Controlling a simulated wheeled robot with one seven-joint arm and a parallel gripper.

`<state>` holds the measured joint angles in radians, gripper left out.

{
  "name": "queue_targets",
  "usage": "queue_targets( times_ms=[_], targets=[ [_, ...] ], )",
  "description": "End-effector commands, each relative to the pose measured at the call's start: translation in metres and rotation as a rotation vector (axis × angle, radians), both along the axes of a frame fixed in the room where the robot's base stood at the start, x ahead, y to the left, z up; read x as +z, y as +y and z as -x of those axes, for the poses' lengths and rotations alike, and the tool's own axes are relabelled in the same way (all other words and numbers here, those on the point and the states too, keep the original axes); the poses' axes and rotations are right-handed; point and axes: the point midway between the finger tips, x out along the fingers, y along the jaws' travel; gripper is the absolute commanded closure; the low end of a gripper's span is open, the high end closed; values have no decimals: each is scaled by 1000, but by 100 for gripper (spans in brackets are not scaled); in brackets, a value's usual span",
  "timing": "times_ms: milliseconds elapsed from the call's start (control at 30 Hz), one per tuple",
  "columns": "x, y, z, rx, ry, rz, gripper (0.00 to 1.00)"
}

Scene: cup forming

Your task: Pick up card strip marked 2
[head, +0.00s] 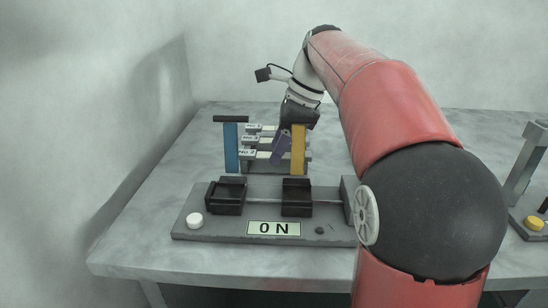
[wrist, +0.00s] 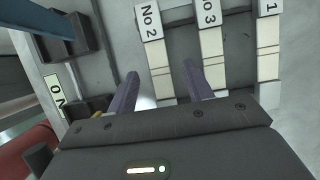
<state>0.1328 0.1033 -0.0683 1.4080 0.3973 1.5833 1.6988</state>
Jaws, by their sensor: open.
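The card strip marked 2 (wrist: 157,58) is pale, with a white "No 2" label at its far end in the wrist view. In the head view it is the nearest strip (head: 247,152) on the rack. My gripper (wrist: 160,70) is open, with its two purple fingers apart on either side of this strip. Nothing is clamped. I cannot tell the height of the fingertips above the strip. In the head view my gripper (head: 283,147) is over the rack, partly hiding the strips.
Strips marked 3 (wrist: 211,44) and 1 (wrist: 268,52) lie to the right in the wrist view; strip 3 is close to the right finger. A blue post (head: 231,148) and yellow post (head: 298,152) stand nearby.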

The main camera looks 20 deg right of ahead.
Motion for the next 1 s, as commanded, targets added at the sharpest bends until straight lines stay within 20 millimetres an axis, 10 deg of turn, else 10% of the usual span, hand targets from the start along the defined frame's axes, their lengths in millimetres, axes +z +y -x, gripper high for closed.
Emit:
queue_targets(
  times_ms=[200,567,1000],
  targets=[
    [0,0,0,0,-1,0,50],
    [0,0,0,0,-1,0,97],
    [16,0,-1,0,-3,1,97]
  ],
)
